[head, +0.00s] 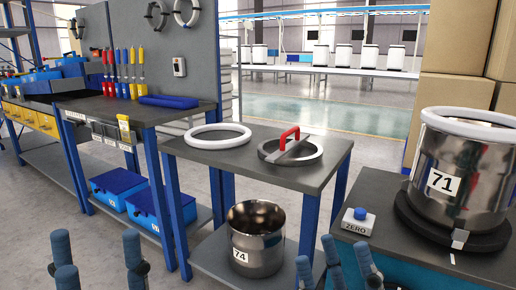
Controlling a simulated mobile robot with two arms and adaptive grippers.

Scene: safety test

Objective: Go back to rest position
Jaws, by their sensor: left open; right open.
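My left gripper (97,260) shows at the bottom left of the head view. Its blue-grey fingers stand apart, open, with nothing between them. My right gripper (333,263) shows at the bottom, right of centre. Its fingers are also spread open and empty. Only the fingers of both grippers are in view; the arms are cut off by the lower edge. The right gripper appears in front of the small table and the right-hand bench, and the left one in front of the floor and the workbench. Neither is seen holding anything.
A steel pot marked 71 (462,190) stands on a black round base on the right bench, beside a ZERO button (360,214). Pot 74 (257,252) sits on the small table's lower shelf. A white ring (217,128) and a red-handled lid (290,158) lie on top.

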